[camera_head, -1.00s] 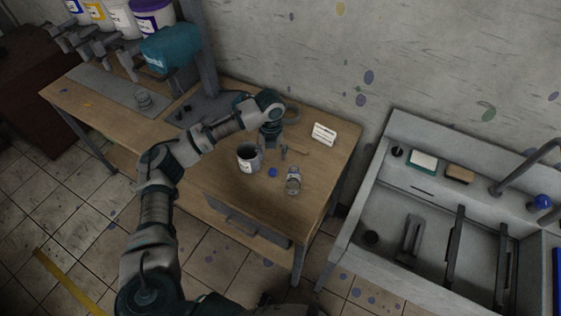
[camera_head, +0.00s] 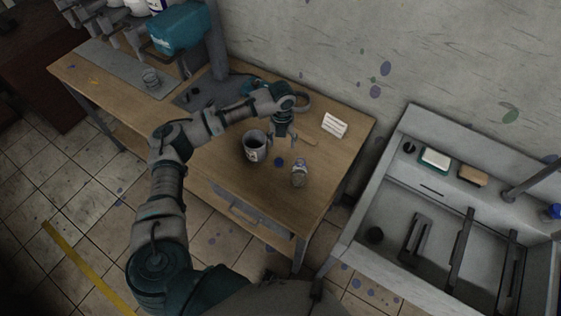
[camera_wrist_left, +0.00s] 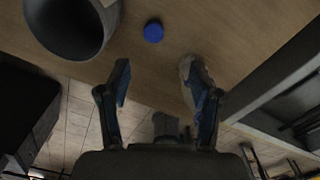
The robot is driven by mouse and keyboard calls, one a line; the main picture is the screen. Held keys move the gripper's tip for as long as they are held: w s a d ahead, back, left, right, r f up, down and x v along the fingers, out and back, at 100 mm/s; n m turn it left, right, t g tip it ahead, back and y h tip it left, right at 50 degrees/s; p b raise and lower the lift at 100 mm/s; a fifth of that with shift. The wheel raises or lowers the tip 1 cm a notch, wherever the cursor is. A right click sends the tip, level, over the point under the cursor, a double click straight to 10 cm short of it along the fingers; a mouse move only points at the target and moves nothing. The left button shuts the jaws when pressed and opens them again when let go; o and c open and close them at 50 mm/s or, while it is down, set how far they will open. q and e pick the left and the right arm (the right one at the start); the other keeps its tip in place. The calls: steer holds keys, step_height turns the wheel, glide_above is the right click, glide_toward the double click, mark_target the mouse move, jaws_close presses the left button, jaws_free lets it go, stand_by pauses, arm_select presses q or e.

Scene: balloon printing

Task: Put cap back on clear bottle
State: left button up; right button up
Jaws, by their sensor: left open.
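The clear bottle (camera_head: 298,174) stands on the wooden table near its front right. Its blue cap (camera_head: 278,162) lies on the table just left of it, between the bottle and a grey mug (camera_head: 255,147). My left gripper (camera_head: 286,146) is open and empty, pointing down just behind the cap and bottle. In the left wrist view, the cap (camera_wrist_left: 153,32) lies beyond the gap between the open fingers (camera_wrist_left: 153,80). The mug (camera_wrist_left: 72,25) is at upper left there. I cannot clearly make out the bottle in that view. My right gripper is not in view.
A white label card (camera_head: 334,125) stands at the table's right back. A sink (camera_head: 400,215) with a sponge is to the right. The table front is clear.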

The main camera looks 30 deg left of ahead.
arm_select(q)
glide_above(278, 160)
step_height(278, 160, down, 5)
steer(key=shift+d+f, duration=0.1)
steer(key=shift+d, duration=0.05)
steer(key=shift+f, duration=0.4)
steer(key=shift+w+d+f, duration=0.1)
steer(key=shift+d+f, duration=0.1)
steer(key=shift+d, duration=0.25)
steer(key=shift+d+r, duration=0.1)
steer(key=shift+d, duration=0.2)
steer(key=shift+a+f, duration=0.15)
steer(key=shift+f, duration=0.25)
steer(key=f, duration=0.1)
steer(key=a+f, duration=0.1)
steer(key=f, duration=0.2)
steer(key=shift+s+a, duration=0.2)
steer(key=shift+s, duration=0.05)
steer(key=shift+f, duration=0.35)
steer(key=shift+d, duration=0.3)
steer(key=shift+c, duration=1.1)
steer(key=c, duration=0.5)
steer(key=shift+c, duration=0.2)
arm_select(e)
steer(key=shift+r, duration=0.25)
